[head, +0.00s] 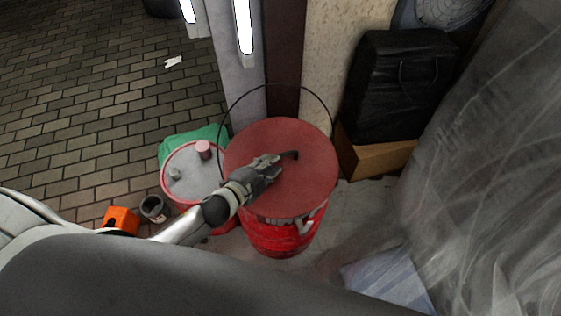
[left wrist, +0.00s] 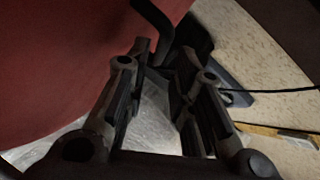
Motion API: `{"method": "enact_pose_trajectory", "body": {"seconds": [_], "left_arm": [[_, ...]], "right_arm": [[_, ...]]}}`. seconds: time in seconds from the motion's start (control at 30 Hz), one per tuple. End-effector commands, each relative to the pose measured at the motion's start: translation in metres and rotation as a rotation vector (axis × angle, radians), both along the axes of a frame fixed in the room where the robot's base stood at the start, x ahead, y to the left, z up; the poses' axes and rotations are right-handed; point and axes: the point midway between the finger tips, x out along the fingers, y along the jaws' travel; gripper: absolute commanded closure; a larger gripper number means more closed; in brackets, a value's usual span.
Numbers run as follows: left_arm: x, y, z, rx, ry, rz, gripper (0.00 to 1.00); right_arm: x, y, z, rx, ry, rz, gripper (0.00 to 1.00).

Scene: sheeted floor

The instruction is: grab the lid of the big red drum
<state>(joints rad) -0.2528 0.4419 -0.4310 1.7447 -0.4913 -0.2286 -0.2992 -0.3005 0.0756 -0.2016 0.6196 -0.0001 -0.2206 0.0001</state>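The big red drum (head: 275,238) stands upright on the sheeted floor in the middle of the head view. Its flat, dull red lid (head: 310,185) is on top and fills the left of the left wrist view (left wrist: 50,60). A dark bent handle (head: 291,154) stands out from the lid. In the left wrist view the handle (left wrist: 152,22) reaches down towards the gap between my fingertips. My left gripper (head: 277,162) is over the lid, close to the handle, with its fingers apart (left wrist: 165,62). I cannot tell whether they touch the handle. My right gripper is not in view.
A grey-topped drum (head: 188,165) stands left of the red drum, beside a green object (head: 180,141). An orange object (head: 121,220) and a small dark can (head: 154,208) are further left. A black case (head: 395,85) rests on a cardboard box (head: 375,158) at right. Translucent sheeting (head: 490,170) hangs at the far right.

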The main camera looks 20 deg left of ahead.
Motion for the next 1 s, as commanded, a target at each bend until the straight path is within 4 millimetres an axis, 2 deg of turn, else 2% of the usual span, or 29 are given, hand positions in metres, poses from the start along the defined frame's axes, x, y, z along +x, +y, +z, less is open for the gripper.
{"method": "enact_pose_trajectory", "body": {"seconds": [0.1,0.3,0.6,0.8,1.0], "left_arm": [[0.017,-0.004,-0.006,-0.001,-0.002,0.002,0.77],[0.035,-0.01,-0.015,-0.001,-0.002,0.001,0.77],[0.037,-0.011,-0.016,-0.001,0.0,0.0,0.77],[0.037,-0.01,-0.016,-0.001,0.0,0.0,1.0],[0.037,-0.01,-0.017,-0.001,0.0,0.0,1.0]], "right_arm": [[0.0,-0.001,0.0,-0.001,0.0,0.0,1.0],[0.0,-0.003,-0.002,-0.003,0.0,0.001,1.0],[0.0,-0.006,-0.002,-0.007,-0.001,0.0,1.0],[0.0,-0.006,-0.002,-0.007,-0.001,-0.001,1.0],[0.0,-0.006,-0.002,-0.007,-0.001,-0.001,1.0]]}}
